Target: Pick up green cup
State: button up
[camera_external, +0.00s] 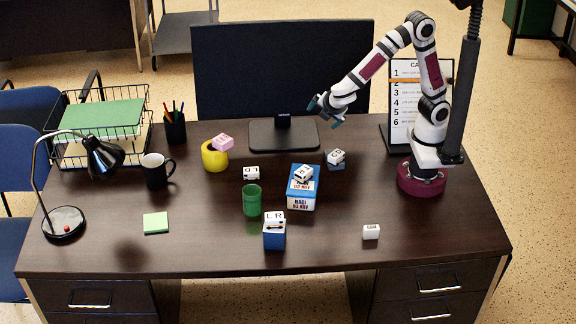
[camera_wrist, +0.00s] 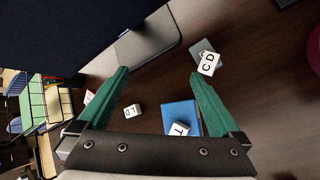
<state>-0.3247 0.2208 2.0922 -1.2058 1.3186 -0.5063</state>
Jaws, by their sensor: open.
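The green cup (camera_external: 252,200) stands upright on the dark desk, just left of the blue box, in the external view. I cannot make it out in the wrist view. My gripper (camera_external: 326,111) is high above the back of the desk, in front of the monitor, to the right of and well above the cup. Its two green fingers (camera_wrist: 158,90) are spread apart in the wrist view, with nothing between them but desk and objects far below.
A blue box (camera_external: 302,196) with a white cube on top stands right of the cup. A blue block (camera_external: 274,237) topped by a white cube is in front. A yellow cup (camera_external: 214,157), black mug (camera_external: 154,172) and white cube (camera_external: 251,173) are nearby. The monitor (camera_external: 283,75) stands behind.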

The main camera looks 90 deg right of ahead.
jog(key=w+a+f+n+t+h, duration=0.2)
jog(key=w+a+n+t, duration=0.2)
jog(key=w+n, duration=0.4)
jog(key=n+t+y, duration=0.2)
jog(key=n+t, duration=0.4)
jog(key=n, duration=0.4)
send_over(260, 196)
jog(key=s, duration=0.1)
notch_tip(260, 196, down, 6)
jog(key=f, duration=0.8)
jog(key=shift+w+a+f, duration=0.25)
jog(key=shift+f, duration=0.1)
jog(key=x, duration=0.7)
jog(key=shift+a, duration=0.1)
jog(key=c, duration=1.3)
